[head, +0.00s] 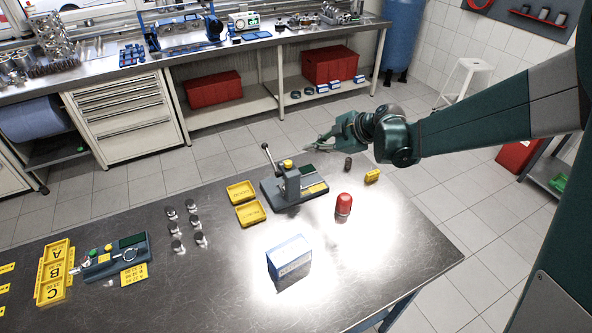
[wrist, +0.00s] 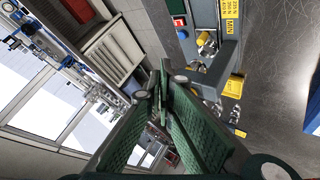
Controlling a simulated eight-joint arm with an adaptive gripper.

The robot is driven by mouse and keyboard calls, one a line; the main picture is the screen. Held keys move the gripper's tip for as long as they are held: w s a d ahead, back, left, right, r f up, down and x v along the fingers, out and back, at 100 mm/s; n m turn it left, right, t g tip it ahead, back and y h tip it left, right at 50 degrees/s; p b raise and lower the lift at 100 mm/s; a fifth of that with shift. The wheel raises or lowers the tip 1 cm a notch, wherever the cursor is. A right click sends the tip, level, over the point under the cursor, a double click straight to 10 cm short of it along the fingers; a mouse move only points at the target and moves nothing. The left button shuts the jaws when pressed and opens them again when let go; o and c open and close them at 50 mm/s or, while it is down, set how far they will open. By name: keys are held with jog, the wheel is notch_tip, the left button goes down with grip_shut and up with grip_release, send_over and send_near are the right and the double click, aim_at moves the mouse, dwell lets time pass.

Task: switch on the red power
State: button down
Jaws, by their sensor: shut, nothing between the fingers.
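A grey bench press or tester (head: 291,187) with an upright post, a black-tipped lever and a yellow knob stands on the metal table. I cannot tell whether that red part is on or off. My gripper (head: 322,142) is shut and empty, above and behind the tester's right side. In the wrist view its green fingers (wrist: 163,66) meet, pointing toward the top, apart from the red part.
A red can (head: 344,204), a yellow block (head: 372,176) and a blue-white box (head: 289,258) stand right and front of the tester. Yellow trays (head: 250,213) and several metal cylinders (head: 176,228) lie left. A second green-screened device (head: 115,257) sits farther left.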

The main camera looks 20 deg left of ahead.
jog(key=w+a+f+n+g+y, duration=0.1)
jog(key=a+f+n, duration=0.2)
jog(key=a, duration=0.3)
jog(key=shift+w+f, duration=0.25)
jog(key=shift+f, duration=0.3)
jog(key=shift+a, duration=0.1)
jog(key=shift+w+a+f+b, duration=0.15)
jog(key=shift+f+b, duration=0.3)
jog(key=shift+f, duration=0.7)
jog(key=shift+w+a+f+b, duration=0.15)
jog(key=shift+f+b, duration=0.3)
jog(key=shift+f, duration=0.75)
jog(key=shift+w+a+f+b, duration=0.15)
jog(key=shift+f+b, duration=0.3)
jog(key=shift+f, duration=0.7)
jog(key=shift+a+f+b, duration=0.1)
jog(key=shift+f+b, duration=0.4)
jog(key=shift+f, duration=0.3)
jog(key=shift+w+f, duration=0.1)
jog(key=shift+f, duration=0.05)
jog(key=shift+f+b, duration=0.3)
jog(key=shift+b, duration=0.15)
jog(key=shift+f, duration=0.25)
jog(key=shift+r, duration=0.15)
